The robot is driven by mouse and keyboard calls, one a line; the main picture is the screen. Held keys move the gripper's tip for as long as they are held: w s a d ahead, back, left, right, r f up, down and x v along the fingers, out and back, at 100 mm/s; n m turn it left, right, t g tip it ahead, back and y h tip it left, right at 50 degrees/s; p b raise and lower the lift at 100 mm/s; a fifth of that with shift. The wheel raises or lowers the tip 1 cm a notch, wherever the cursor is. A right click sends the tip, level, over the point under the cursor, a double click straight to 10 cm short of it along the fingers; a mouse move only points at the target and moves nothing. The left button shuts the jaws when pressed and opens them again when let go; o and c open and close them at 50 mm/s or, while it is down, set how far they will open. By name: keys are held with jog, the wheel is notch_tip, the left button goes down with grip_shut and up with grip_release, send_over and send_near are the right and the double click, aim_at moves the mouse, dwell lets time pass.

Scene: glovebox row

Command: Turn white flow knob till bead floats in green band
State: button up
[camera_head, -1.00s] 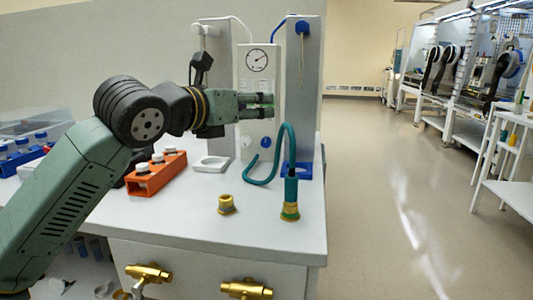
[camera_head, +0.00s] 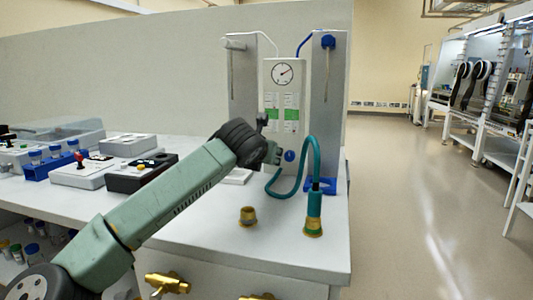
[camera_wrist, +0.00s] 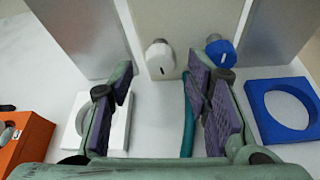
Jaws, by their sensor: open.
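The white flow knob (camera_wrist: 160,58), with a dark mark on its face, sits low on the pale panel in the wrist view. My gripper (camera_wrist: 161,76) is open and empty; its purple-padded fingers stand apart either side of the line to the knob, short of it. In the head view my gripper (camera_head: 272,153) is in front of the lower panel (camera_head: 298,72) and hides the white knob. The blue knob (camera_head: 289,156) shows just right of it, also in the wrist view (camera_wrist: 220,52). Two flow tubes carry green bands (camera_head: 270,114); the beads are too small to make out.
A teal hose (camera_head: 315,165) arches right of my gripper, and hangs between the fingers in the wrist view (camera_wrist: 188,118). A white square holder (camera_wrist: 115,122), an orange rack (camera_wrist: 30,138) and a blue holder (camera_wrist: 308,128) lie below. A brass fitting (camera_head: 247,215) stands on the bench.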

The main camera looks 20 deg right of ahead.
jog(key=shift+w+d+f, duration=0.2)
jog(key=shift+w, duration=0.1)
jog(key=shift+c, duration=0.3)
grip_shut()
